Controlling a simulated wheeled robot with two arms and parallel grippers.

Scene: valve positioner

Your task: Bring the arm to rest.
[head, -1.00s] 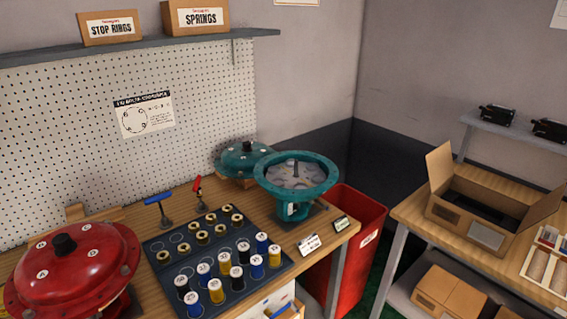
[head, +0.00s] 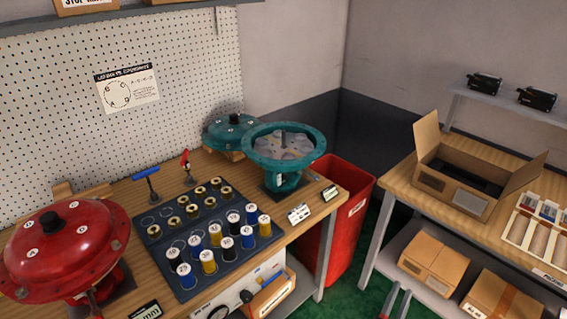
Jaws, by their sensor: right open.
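My right gripper (head: 396,297) just enters the bottom edge of the head view, to the right of the workbench and in front of the right table. Only its finger tips show, as slim grey and red shapes. They stand apart, and I see nothing between them. My left gripper is not in view.
The left bench holds a red domed housing (head: 62,245), a dark tray (head: 205,275) of springs, and a teal open housing (head: 287,153). A red bin (head: 345,215) stands between the benches. The right table has an open carton (head: 465,185); boxes (head: 433,262) sit below. Green floor shows between.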

